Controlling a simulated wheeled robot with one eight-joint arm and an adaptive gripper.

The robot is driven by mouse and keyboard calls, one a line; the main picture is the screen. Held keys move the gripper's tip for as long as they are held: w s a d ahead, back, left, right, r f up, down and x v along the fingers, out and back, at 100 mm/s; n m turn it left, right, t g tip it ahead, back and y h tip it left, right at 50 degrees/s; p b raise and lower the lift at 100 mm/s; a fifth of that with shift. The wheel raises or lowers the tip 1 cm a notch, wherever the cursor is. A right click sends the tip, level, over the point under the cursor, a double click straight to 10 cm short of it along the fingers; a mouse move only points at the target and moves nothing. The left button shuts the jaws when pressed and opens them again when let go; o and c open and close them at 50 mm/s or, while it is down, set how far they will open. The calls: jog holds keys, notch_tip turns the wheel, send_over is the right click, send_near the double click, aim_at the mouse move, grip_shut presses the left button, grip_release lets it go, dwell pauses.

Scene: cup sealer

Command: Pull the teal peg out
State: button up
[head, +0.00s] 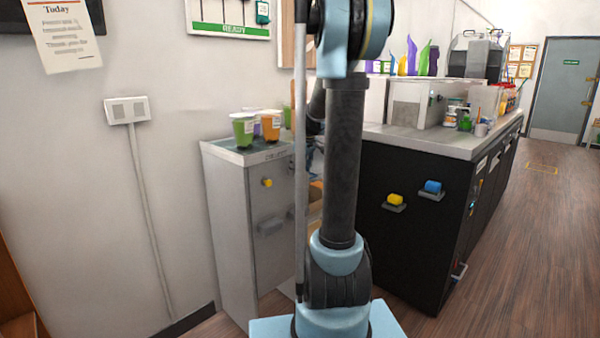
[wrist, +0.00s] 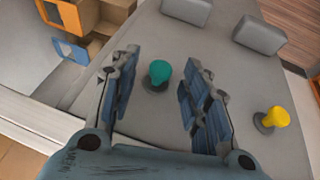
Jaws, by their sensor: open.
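The teal peg (wrist: 160,72) has a rounded head and sits in a small dark round seat on a grey panel (wrist: 212,60), in the upper middle of the wrist view. My gripper (wrist: 163,60) is open, with one finger on each side of the peg in the picture. Gaps show between the peg and both fingers, and I cannot tell the depth between them. The head view does not show this peg or my gripper clearly; my arm covers part of the grey cabinet (head: 236,205).
A yellow knob (wrist: 276,117) is right of my right finger, and two grey blocks (wrist: 187,10) (wrist: 260,35) stand beyond the peg. Brown boxes (wrist: 100,15) are at upper left. Cups (head: 243,129) stand on the cabinet top. A black counter (head: 415,235) is to the right.

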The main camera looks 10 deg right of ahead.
jog(key=shift+w+f, duration=0.25)
jog(key=shift+f, duration=0.35)
grip_shut()
jog(key=s+d, duration=0.3)
jog(key=s, duration=0.2)
jog(key=shift+d, duration=0.25)
jog(key=shift+s, duration=0.15)
grip_release()
jog(key=shift+r, duration=0.1)
jog(key=v, duration=1.1)
jog(key=shift+r, duration=0.35)
